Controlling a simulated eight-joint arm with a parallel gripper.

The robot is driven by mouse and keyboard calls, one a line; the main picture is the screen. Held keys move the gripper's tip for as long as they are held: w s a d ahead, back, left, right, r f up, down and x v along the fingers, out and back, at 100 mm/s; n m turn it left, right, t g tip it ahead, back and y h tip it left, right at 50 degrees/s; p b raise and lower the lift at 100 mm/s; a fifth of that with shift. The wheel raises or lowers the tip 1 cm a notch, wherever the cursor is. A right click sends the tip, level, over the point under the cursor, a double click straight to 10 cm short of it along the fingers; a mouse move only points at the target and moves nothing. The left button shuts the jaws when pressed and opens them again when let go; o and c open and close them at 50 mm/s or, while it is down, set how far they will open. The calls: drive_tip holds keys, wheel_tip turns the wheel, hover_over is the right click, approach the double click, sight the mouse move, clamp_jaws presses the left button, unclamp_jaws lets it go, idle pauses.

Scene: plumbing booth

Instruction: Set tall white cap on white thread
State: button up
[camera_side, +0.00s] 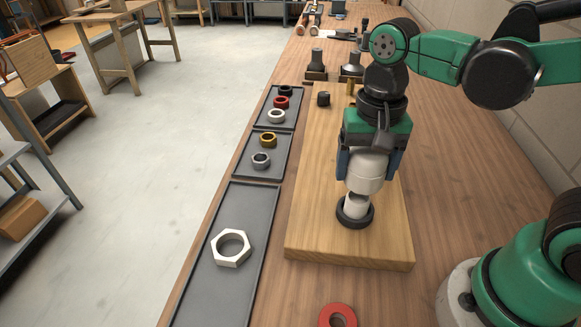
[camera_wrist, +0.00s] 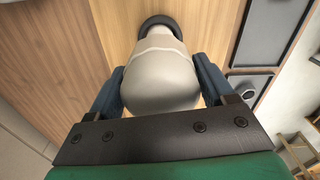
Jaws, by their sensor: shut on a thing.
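The tall white cap (camera_side: 364,172) is upright between the blue fingers of my gripper (camera_side: 366,163), which is shut on it. In the wrist view the cap (camera_wrist: 160,78) fills the space between the fingers of my gripper (camera_wrist: 160,88). Directly below the cap, the white thread (camera_side: 356,205) stands on the wooden board, with a black ring (camera_side: 354,218) around its base. The cap's lower edge meets or covers the thread's top. I cannot tell whether it is seated.
The wooden board (camera_side: 312,225) also bears a small black fitting (camera_side: 323,99). Left of it, dark trays (camera_side: 222,278) hold a large white nut (camera_side: 231,248) and several coloured rings. A red ring (camera_side: 338,316) lies at the front.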

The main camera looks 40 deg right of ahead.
sight(359, 196)
drive_tip(key=shift+f, duration=2.35)
drive_tip(key=m, duration=0.5)
drive_tip(key=shift+f+m, duration=0.15)
drive_tip(key=shift+m, duration=0.15)
drive_tip(key=o, duration=1.2)
drive_tip(key=shift+c, duration=0.2)
drive_tip(key=shift+r, duration=2.5)
